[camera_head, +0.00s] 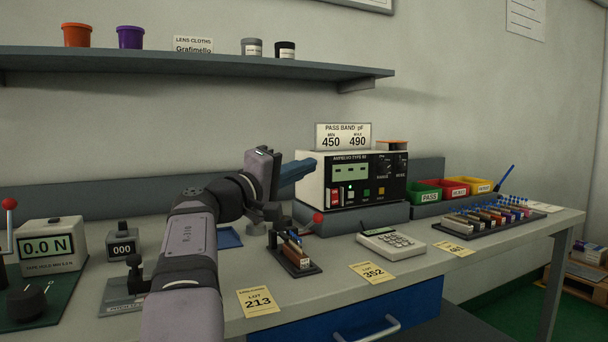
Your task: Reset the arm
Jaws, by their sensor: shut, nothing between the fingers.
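My arm reaches in from the bottom of the head view, bends above the bench (420,255) and ends in my gripper (306,167). Its dark blue fingers are shut, with nothing seen between them. They point right, in front of the left side of the white and black tester (314,184) in the picture; I cannot tell the gap between them. The wrist hides part of the bench and the back wall. A small dark fixture (296,262) with a red-knobbed lever stands on the bench to the right of my arm.
Farther right are a rack of several parts (487,220) and green (427,193), red (456,189) and yellow (484,186) bins. A shelf (200,66) runs above.

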